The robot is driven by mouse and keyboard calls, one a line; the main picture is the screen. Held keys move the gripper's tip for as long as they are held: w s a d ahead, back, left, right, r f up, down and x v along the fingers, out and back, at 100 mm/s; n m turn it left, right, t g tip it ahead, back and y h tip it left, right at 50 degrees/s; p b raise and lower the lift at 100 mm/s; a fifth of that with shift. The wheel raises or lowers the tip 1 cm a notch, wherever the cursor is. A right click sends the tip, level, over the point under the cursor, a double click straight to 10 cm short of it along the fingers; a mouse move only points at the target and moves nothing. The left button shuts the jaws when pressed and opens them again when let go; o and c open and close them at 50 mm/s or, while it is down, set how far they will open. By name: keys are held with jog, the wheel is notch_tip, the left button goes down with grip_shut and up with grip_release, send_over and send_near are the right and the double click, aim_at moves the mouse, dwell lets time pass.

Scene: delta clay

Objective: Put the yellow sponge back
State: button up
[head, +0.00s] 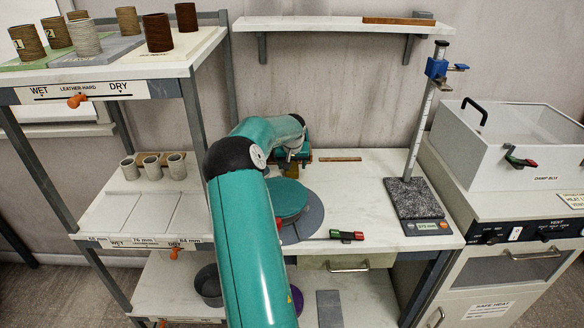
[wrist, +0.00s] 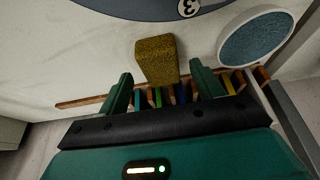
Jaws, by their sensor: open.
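The yellow sponge (wrist: 157,58) is a speckled, dark-yellow block in the wrist view, on the pale surface just ahead of my gripper (wrist: 161,72). My gripper is open, with one green finger on either side of the sponge's near end and visible gaps between. In the head view my gripper (head: 296,158) is over the back of the worktop, mostly hidden by my own arm. A small yellow-brown patch beneath it may be the sponge; I cannot be sure.
In the wrist view a wooden rack with coloured slots (wrist: 232,84) runs behind my fingers, and a round blue-topped disc (wrist: 255,37) is at right. In the head view a teal disc (head: 287,198) and a stand with a granite base (head: 414,199) are on the worktop (head: 375,175).

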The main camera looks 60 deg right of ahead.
jog(key=v, duration=1)
dwell(0.3)
